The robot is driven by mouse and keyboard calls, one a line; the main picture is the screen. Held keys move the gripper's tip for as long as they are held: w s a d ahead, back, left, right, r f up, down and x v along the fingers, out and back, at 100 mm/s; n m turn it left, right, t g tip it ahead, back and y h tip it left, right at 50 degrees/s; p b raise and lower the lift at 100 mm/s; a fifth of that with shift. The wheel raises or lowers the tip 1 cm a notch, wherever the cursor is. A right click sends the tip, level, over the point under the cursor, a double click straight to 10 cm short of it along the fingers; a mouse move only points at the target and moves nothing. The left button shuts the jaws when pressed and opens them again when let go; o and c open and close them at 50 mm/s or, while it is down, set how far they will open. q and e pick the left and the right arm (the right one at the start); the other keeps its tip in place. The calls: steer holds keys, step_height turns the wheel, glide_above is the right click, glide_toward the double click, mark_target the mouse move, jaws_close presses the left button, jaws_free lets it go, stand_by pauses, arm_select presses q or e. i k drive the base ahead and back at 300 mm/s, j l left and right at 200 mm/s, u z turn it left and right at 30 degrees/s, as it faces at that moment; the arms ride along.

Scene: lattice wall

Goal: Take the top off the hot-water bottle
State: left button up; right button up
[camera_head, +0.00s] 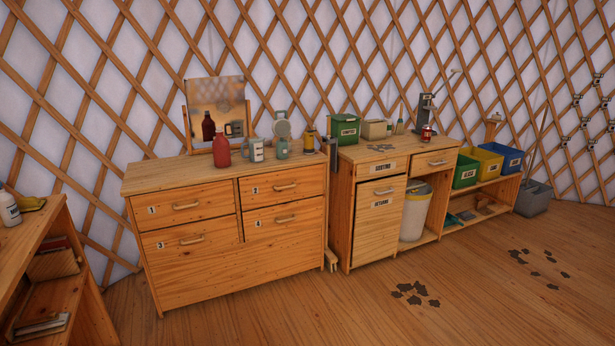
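A red bottle (221,149) with a narrower neck stands upright on the left wooden cabinet, in front of a mirror. It looks like the hot-water bottle, though no label on it can be read from here. Its neck and upper end are small in view, and I cannot make out a separate top clearly. A dark reflection of a bottle shows in the mirror (218,97) behind it. Neither of my grippers is in the head view.
A pale labelled mug (256,150) stands close right of the bottle. A small teal container (281,149) and a yellow-brown bottle (308,138) stand further right. The front of the cabinet top (170,176) is clear. The floor (400,310) before the cabinets is open, with dark patches.

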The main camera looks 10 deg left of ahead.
mark_target(220, 145)
steer(key=i+j+u, duration=0.2)
steer(key=i+u, duration=0.3)
steer(key=i, duration=0.45)
steer(key=i+l+u, duration=0.15)
steer(key=i+u, duration=0.35)
steer(key=i, duration=0.4)
